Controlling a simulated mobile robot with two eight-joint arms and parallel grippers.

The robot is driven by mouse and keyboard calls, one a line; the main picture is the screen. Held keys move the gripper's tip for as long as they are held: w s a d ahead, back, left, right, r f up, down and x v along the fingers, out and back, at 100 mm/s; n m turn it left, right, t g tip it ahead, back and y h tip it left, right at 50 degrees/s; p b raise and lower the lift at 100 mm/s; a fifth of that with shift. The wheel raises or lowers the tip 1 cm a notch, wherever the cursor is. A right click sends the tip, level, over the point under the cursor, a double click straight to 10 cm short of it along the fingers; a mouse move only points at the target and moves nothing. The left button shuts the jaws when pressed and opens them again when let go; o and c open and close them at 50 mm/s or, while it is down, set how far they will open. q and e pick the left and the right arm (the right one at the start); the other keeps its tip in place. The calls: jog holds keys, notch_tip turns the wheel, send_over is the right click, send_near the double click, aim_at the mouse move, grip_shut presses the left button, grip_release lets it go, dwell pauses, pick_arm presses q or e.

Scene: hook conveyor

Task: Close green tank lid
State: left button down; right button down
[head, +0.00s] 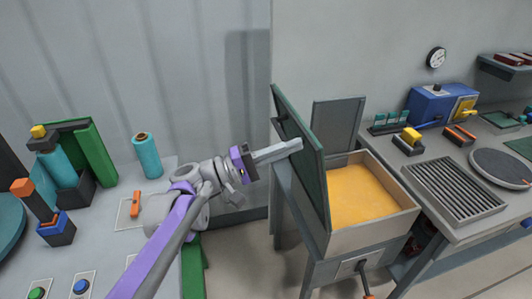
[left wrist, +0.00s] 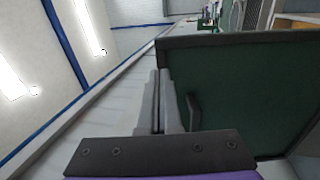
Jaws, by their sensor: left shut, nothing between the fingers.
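The green tank lid (head: 305,165) stands open, nearly upright, at the left side of the tank (head: 372,237). The tank's top is uncovered and shows a yellow-orange filling (head: 360,195). My left gripper (head: 297,146) is shut and empty, its fingers pointing right at the lid's outer left face. I cannot tell whether the tips touch it. In the left wrist view, the closed fingers (left wrist: 160,88) lie just left of the lid (left wrist: 250,85) and its dark handle (left wrist: 193,112). My right gripper is not in view.
A grey upright panel (head: 338,124) stands behind the tank. A counter at right holds a grooved tray (head: 454,190), a round grey plate (head: 500,168) and a blue machine (head: 440,105). At left, a table holds a teal cylinder (head: 147,156) and an orange-handled piece (head: 135,206).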

pick_arm(q)
jog(key=shift+x, duration=1)
jog(key=shift+d, duration=0.1)
